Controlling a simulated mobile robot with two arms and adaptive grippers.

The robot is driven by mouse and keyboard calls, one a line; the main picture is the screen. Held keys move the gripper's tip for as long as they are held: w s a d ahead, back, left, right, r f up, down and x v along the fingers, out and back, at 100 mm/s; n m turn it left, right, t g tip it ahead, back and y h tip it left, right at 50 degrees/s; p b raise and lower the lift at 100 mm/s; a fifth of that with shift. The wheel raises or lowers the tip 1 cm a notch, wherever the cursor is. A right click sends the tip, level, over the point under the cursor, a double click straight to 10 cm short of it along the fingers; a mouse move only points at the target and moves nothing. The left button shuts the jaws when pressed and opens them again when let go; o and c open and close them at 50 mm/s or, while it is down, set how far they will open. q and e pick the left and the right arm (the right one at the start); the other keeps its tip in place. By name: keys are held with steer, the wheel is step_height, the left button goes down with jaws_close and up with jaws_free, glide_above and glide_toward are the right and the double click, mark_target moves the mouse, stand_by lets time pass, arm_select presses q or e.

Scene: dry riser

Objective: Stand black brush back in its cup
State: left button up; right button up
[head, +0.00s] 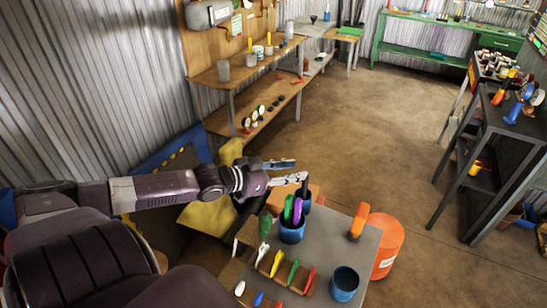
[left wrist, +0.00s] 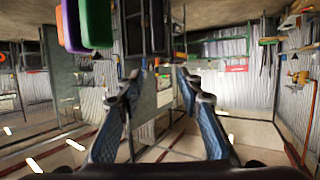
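The black brush (head: 304,186) stands upright, its handle up, in a dark blue cup at the far edge of the grey table top (head: 330,232). My left gripper (head: 294,169) is open, its two fingers apart, pointing right just beside the top of the black handle. No brush shows clasped between the fingers; in the left wrist view the gripper (left wrist: 160,82) also shows a wide gap. A dark shape lies beyond that gap, but I cannot tell brush from shelving there. My right gripper is not in view.
A blue cup (head: 292,232) with green and purple brushes stands nearer. An empty blue cup (head: 345,285) is at front right. Several coloured tools (head: 284,268) lie in a wooden rack. An orange handle (head: 358,220) and an orange bucket (head: 388,243) are at right.

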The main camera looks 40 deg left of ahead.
arm_select(q)
steer(key=v, duration=0.6)
steer(key=shift+s+r, duration=0.15)
steer(key=shift+s, duration=0.25)
